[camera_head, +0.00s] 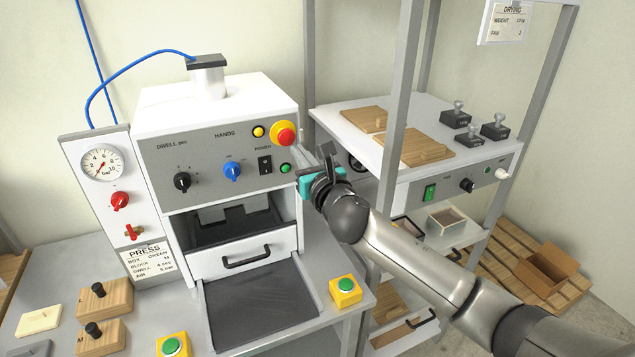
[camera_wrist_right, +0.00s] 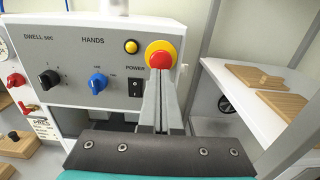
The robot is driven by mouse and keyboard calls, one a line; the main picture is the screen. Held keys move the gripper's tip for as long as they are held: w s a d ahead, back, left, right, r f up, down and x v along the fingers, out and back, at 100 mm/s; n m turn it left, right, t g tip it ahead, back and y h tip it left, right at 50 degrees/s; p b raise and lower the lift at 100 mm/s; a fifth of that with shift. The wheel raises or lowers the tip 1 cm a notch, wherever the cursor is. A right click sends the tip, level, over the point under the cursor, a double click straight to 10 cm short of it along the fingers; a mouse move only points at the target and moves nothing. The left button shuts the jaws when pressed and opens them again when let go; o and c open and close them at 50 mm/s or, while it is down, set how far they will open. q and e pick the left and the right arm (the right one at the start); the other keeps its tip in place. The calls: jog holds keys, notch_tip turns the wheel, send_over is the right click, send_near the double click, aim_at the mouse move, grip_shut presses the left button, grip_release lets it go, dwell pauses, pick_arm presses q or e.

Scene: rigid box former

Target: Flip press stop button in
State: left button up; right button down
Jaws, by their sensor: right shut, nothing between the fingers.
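The press (camera_head: 217,150) is a white machine with a grey control panel at the left of the head view. Its stop button (camera_head: 286,138) is a red mushroom head on a yellow round base at the panel's upper right. The button also shows in the right wrist view (camera_wrist_right: 160,60). My right gripper (camera_head: 303,158) is shut and empty, just right of and below the button. In the right wrist view its fingertips (camera_wrist_right: 159,75) overlap the button's lower edge; I cannot tell whether they touch it. My left gripper is not in view.
A small yellow button (camera_head: 258,132), blue knob (camera_head: 232,171), black power switch (camera_head: 265,165) and green button (camera_head: 285,168) share the panel. A rack with a grey post (camera_head: 398,110) and white shelf (camera_head: 360,125) stands close on the right. A yellow box with a green button (camera_head: 345,291) sits below.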

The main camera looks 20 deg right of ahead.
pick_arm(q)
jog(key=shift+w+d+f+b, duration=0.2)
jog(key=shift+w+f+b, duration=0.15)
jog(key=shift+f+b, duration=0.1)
pick_arm(e)
jog(key=s, duration=0.8)
jog(key=shift+d+f, duration=0.3)
jog(key=shift+f, duration=0.05)
